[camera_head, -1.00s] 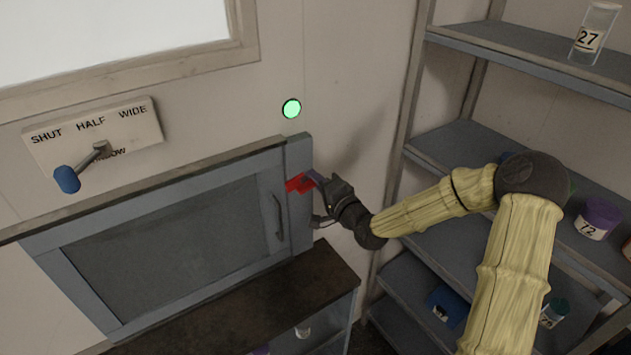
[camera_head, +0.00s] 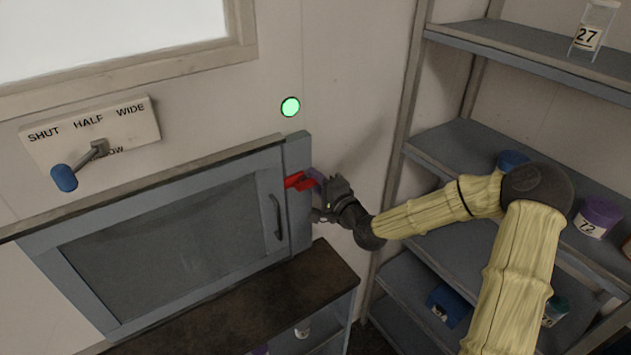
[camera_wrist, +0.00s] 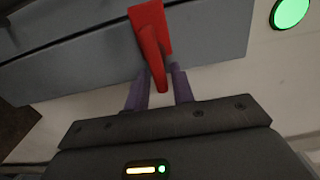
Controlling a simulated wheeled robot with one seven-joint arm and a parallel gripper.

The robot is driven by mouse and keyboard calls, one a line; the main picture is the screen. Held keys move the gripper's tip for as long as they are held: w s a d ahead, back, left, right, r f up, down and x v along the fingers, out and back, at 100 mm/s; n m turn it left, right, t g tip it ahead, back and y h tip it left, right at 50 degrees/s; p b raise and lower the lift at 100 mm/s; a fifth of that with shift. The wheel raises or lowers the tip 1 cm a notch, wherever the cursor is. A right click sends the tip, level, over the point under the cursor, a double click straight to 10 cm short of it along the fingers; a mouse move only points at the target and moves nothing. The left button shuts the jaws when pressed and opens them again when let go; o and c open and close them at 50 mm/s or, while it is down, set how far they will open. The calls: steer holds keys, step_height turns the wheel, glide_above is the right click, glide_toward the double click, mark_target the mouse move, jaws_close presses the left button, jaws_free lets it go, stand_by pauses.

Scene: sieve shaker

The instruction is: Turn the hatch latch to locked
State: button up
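The hatch latch (camera_head: 299,180) is a red handle on the grey frame at the right edge of the closed hatch (camera_head: 180,235). In the wrist view the red latch (camera_wrist: 150,35) has a flat base on the frame and a bar slanting down toward my palm. My gripper (camera_head: 318,179) is at the latch. Exact contact on the right finger is hard to see. No lock marking is readable.
A green lamp (camera_head: 290,107) glows on the wall above the latch. A lever panel (camera_head: 130,120) with a blue-knobbed lever (camera_head: 64,178) is at left. A dark ledge (camera_head: 300,285) lies below the hatch. Shelves (camera_head: 470,140) with jars stand close on the right.

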steer(key=shift+o, duration=0.4)
steer(key=d+r+p+v, duration=0.1)
steer(key=p+v, duration=0.7)
steer(key=v, duration=0.7)
steer(key=shift+w, duration=0.25)
steer(key=shift+d+p, duration=0.15)
steer(key=shift+p, duration=0.55)
steer(key=p, duration=0.2)
steer(key=shift+s+d+p, duration=0.15)
steer(key=shift+s+p, duration=0.15)
steer(key=shift+s, duration=0.05)
steer(key=s+p, duration=0.1)
steer(key=p, duration=0.1)
steer(key=f+p, duration=0.1)
steer(key=p, duration=0.1)
steer(key=shift+s, duration=0.4)
